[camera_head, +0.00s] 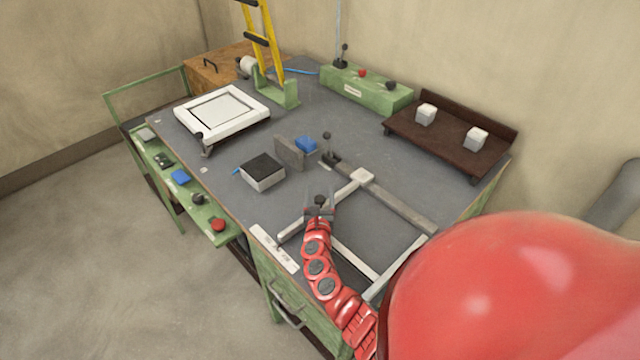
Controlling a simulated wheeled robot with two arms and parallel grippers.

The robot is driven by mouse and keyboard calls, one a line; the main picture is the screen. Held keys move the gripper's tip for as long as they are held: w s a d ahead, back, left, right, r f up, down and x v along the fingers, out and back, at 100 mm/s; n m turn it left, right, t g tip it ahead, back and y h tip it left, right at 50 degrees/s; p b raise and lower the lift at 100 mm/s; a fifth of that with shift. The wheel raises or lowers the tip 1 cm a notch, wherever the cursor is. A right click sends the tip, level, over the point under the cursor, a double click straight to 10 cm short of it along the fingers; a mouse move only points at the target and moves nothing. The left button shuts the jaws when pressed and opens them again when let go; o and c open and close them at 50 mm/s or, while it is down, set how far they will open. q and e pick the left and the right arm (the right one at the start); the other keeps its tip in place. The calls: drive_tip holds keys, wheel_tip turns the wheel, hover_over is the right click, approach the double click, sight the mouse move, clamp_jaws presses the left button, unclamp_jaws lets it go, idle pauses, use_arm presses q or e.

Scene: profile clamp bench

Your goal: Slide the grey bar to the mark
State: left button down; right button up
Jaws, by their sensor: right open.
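A long grey bar (405,208) lies slantwise on the dark bench top (235,185), passing by a pale block. A pale strip (292,230) runs from that block toward the bench's front left. My right gripper (320,207) is open over this pale strip, with a dark knob between or just behind its fingers; I cannot tell if they touch. The gripper is apart from the grey bar, to its left. I cannot make out the mark for certain. My left gripper is not in view.
A white frame (222,122) is far left. A brown tray (440,143) with two pale cubes is back right. Pale rails lie near the front.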

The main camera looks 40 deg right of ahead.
drive_tip(key=shift+s+a, duration=0.25)
drive_tip(key=shift+a, duration=0.05)
drive_tip(key=b+v, duration=0.2)
drive_tip(key=v, duration=1.3)
drive_tip(key=shift+s+a+f+b, duration=0.15)
drive_tip(key=shift+s+a+b, duration=0.1)
drive_tip(key=shift+b, duration=0.1)
drive_tip(key=shift+s+a, duration=0.2)
drive_tip(key=shift+s, duration=0.1)
